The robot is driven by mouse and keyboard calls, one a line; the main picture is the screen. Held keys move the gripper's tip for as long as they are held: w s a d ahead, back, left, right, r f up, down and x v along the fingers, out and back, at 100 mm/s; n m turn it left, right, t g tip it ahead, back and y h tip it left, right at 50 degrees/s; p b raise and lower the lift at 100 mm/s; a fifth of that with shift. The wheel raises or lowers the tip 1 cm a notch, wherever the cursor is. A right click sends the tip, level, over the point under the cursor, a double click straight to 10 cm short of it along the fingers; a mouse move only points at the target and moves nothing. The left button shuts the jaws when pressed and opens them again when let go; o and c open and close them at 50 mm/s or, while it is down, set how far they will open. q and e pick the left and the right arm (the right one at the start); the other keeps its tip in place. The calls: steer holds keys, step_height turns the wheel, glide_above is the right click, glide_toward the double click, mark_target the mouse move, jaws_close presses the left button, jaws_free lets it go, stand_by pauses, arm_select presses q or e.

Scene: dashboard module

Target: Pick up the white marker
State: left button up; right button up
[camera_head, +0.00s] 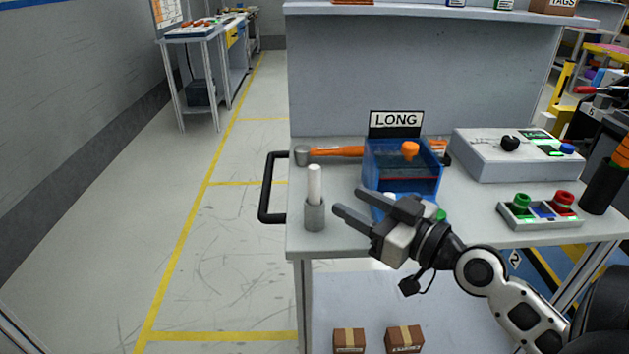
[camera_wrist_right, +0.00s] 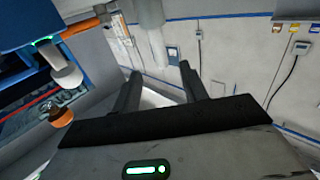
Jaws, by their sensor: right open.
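The white marker (camera_head: 314,184) stands upright in a grey cylindrical holder (camera_head: 314,216) near the left end of the bench. Its lower part is hidden inside the holder. My right gripper (camera_head: 347,200) is open and empty, to the right of the marker, with its fingers pointing left towards it. The fingers appear apart from the marker and holder. In the right wrist view, the marker (camera_wrist_right: 158,45) appears beyond the gap between the open fingertips (camera_wrist_right: 159,70), with the holder (camera_wrist_right: 149,11) above it in this inverted picture. My left gripper is not in view.
A blue bin (camera_head: 402,186) stands behind my right gripper, under a LONG sign (camera_head: 396,120). An orange-handled hammer (camera_head: 335,151) lies behind the marker. A control box (camera_head: 515,158) and button panel (camera_head: 540,212) sit to the right. A black handle (camera_head: 267,188) sticks out left.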

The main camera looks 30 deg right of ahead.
mark_target(319, 184)
steer(key=p+x, duration=0.1)
steer(key=x, duration=0.3)
steer(key=shift+w, duration=0.2)
steer(key=p+x, duration=0.2)
steer(key=x, duration=0.3)
steer(key=shift+w+f, duration=0.1)
steer(key=shift+w, duration=0.1)
jaws_close()
